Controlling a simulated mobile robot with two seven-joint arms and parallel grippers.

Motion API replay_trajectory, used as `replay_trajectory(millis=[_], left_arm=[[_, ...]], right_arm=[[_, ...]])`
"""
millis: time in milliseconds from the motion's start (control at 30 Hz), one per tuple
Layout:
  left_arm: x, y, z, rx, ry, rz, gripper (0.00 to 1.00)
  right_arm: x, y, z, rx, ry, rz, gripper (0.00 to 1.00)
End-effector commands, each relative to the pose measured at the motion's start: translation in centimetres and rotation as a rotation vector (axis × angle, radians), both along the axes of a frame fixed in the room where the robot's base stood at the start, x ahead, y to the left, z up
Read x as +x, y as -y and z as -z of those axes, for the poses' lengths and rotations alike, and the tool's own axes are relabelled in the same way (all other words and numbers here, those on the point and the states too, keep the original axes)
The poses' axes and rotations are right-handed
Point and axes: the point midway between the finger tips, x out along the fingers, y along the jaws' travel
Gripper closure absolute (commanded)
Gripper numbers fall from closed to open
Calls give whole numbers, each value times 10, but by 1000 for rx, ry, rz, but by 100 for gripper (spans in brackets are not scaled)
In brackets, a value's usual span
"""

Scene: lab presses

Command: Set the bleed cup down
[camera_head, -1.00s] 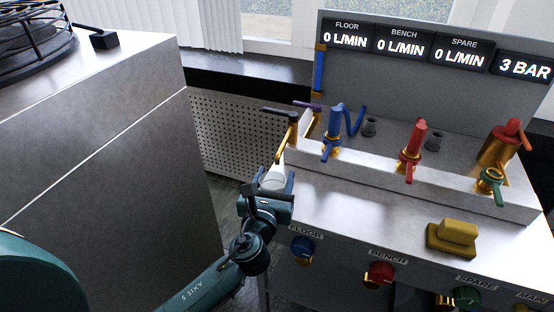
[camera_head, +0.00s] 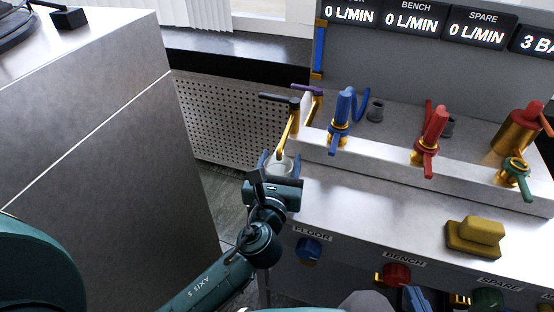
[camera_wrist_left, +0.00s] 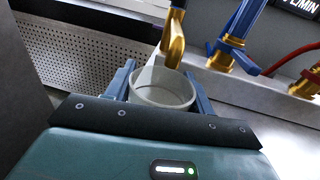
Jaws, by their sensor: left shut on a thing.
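The bleed cup (camera_head: 281,168) is a small, pale, translucent round cup at the left end of the metal bench. My left gripper (camera_head: 279,161) is shut on it, with one blue finger on each side. The cup (camera_wrist_left: 160,92) looks upright and open at the top in the left wrist view. A gold spout (camera_head: 288,132) with a black lever comes down right by the cup's rim. I cannot tell whether the cup's base touches anything. A blue finger-like part at the bottom edge of the head view looks like my right gripper (camera_head: 416,297), mostly cut off.
Blue (camera_head: 341,120) and red (camera_head: 432,130) valves stand along the raised ledge to the right. A yellow block (camera_head: 475,236) sits on the bench top (camera_head: 390,205), otherwise clear near the front. A large grey cabinet (camera_head: 90,130) stands at the left, with a perforated panel (camera_head: 235,122) behind.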

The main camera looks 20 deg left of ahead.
Motion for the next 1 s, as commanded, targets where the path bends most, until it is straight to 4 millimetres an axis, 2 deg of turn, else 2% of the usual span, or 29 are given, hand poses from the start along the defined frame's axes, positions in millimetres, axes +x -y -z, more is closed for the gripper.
replay_trajectory(millis=[267, 300, 533, 1000], left_arm=[[0, 0, 3, 0, 1, 0, 73], [0, 0, 3, 0, 1, 0, 44], [0, 0, 3, 0, 0, 0, 25], [3, -3, -1, 0, 0, 1, 25]], right_arm=[[-1, 0, 3, -4, -5, 0, 100], [-1, 0, 3, -4, -7, -1, 100], [0, -1, 4, -3, -9, -5, 100], [2, -3, -1, 2, -6, -7, 100]])
